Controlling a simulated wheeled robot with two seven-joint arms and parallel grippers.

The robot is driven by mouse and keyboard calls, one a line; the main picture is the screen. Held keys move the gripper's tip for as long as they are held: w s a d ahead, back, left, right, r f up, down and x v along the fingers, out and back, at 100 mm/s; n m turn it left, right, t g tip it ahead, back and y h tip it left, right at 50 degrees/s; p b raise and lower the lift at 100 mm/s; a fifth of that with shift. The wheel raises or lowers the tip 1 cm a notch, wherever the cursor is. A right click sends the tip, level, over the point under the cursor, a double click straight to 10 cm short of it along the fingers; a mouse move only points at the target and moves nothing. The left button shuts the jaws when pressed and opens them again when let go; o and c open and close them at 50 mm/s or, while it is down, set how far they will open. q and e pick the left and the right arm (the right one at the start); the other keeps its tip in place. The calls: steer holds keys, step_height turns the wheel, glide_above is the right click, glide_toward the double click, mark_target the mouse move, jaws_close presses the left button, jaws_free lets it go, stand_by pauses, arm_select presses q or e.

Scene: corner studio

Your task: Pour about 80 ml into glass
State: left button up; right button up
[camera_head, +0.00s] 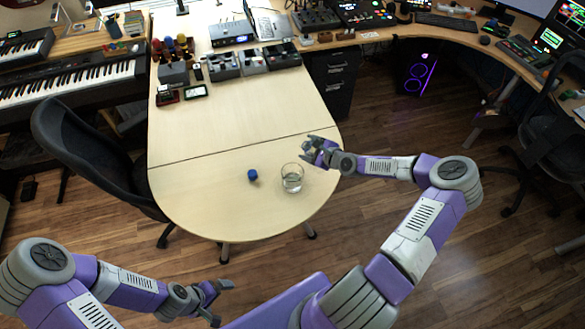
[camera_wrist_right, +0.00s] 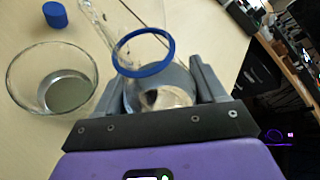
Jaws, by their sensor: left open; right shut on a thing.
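A clear drinking glass (camera_head: 292,183) stands upright near the rounded end of the pale table. In the right wrist view the glass (camera_wrist_right: 22,88) is at the left, with a shallow layer of something clear or grey at its bottom. My right gripper (camera_head: 316,149) is just behind and right of the glass, shut on a clear bottle with a blue ring (camera_wrist_right: 143,74). Clear liquid seems to show low in the bottle. Its exact tilt is hard to tell, and no stream is clearly visible. My left gripper (camera_head: 217,302) is open and empty, off the table's near edge.
A blue cap (camera_head: 253,175) lies on the table left of the glass and also shows in the right wrist view (camera_wrist_right: 55,15). Audio gear and small devices fill the table's far end. A black chair (camera_head: 95,155) stands at the left. The near table is otherwise clear.

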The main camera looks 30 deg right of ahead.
steer(key=shift+w+d+r+m+y, duration=0.1)
steer(key=shift+d+r+m+y, duration=0.2)
steer(key=shift+r+m+y, duration=0.4)
steer(key=shift+w+m+y+p, duration=0.1)
steer(key=shift+m+y+p, duration=0.4)
steer(key=shift+m+y, duration=0.85)
stand_by(1.3)
